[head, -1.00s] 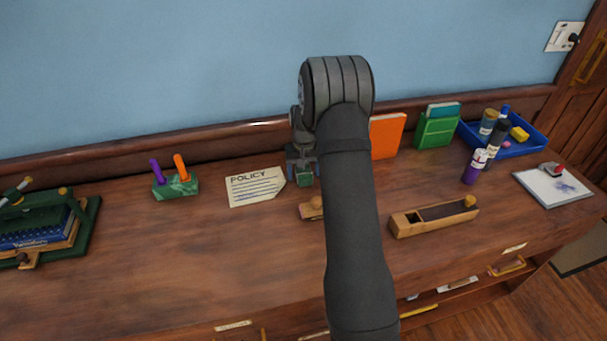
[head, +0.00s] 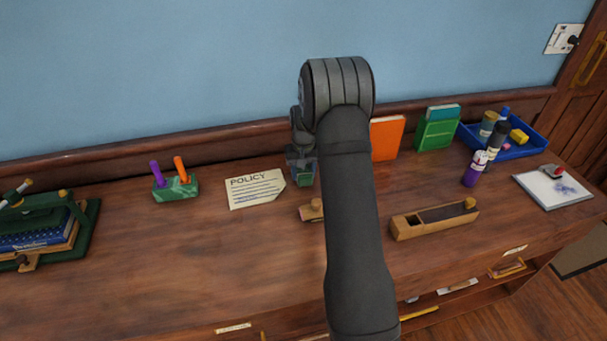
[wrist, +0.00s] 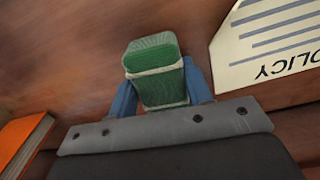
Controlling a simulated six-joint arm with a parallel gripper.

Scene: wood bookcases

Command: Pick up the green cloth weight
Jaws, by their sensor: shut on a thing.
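The green cloth weight (wrist: 155,58) is a small green block with pale edging. In the wrist view it sits between the two blue fingers of my gripper (wrist: 160,92), which is shut on it. In the head view my gripper (head: 303,173) is beside the right edge of the policy sheet, and a bit of the green weight (head: 305,179) shows at its fingertips. My arm hides part of the area to the right. I cannot tell how far the weight is above the wood top.
The policy sheet (head: 256,189) lies just left of my gripper. An orange book (head: 386,138) stands to the right, by the wall. A wooden piece (head: 310,211) lies in front, partly behind my arm. A green pen stand (head: 176,190) is at left; clear wood lies in front.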

